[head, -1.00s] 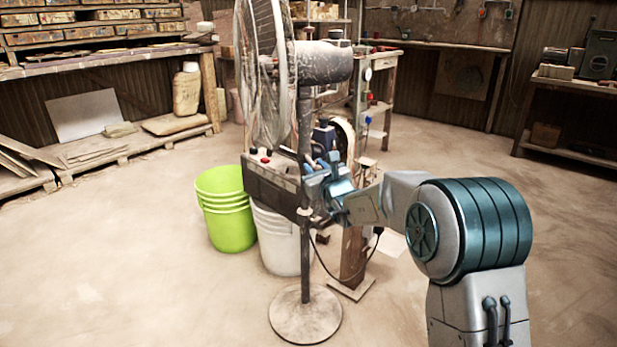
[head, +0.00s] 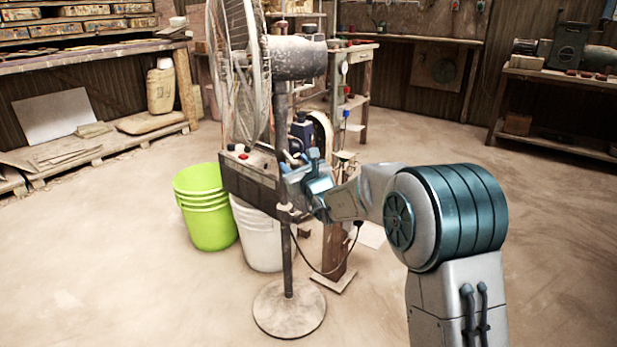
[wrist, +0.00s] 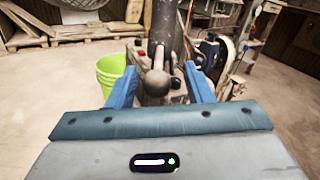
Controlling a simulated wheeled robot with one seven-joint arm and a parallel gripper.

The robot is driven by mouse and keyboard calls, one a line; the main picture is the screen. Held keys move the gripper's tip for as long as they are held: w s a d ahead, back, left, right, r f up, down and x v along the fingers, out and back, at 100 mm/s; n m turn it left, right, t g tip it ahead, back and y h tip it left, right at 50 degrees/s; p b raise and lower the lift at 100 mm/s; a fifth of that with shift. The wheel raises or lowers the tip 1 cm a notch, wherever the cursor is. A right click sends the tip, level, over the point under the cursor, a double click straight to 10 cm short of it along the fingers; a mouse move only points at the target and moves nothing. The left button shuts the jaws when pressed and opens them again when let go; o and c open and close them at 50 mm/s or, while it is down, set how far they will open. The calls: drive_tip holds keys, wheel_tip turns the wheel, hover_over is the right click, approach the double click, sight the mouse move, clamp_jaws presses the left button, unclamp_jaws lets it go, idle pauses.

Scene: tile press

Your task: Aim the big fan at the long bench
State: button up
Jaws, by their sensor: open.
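The big fan stands on a round base (head: 289,309) with a dark pole (head: 288,255). Its wire cage (head: 238,70) faces left and its grey motor housing (head: 300,60) points right. My gripper (head: 293,165) is at the pole, below the motor housing. In the wrist view my gripper (wrist: 160,74) is open, with blue fingers on either side of a grey knob (wrist: 155,83) in front of the pole (wrist: 164,30). I cannot tell whether the fingers touch it. A long bench (head: 90,59) runs along the left wall, under shelves.
A green bucket stack (head: 207,210) and a white bucket (head: 262,240) stand just left of the pole. A dark control box (head: 250,182) sits above them. Another bench (head: 425,41) lines the back wall; one more (head: 560,76) is at right. The front floor is clear.

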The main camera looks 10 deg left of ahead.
drive_tip(key=p+v, duration=0.3)
drive_tip(key=v, duration=0.9)
drive_tip(key=shift+s+d, duration=0.15)
drive_tip(key=shift+s, duration=0.05)
drive_tip(key=shift+c, duration=0.4)
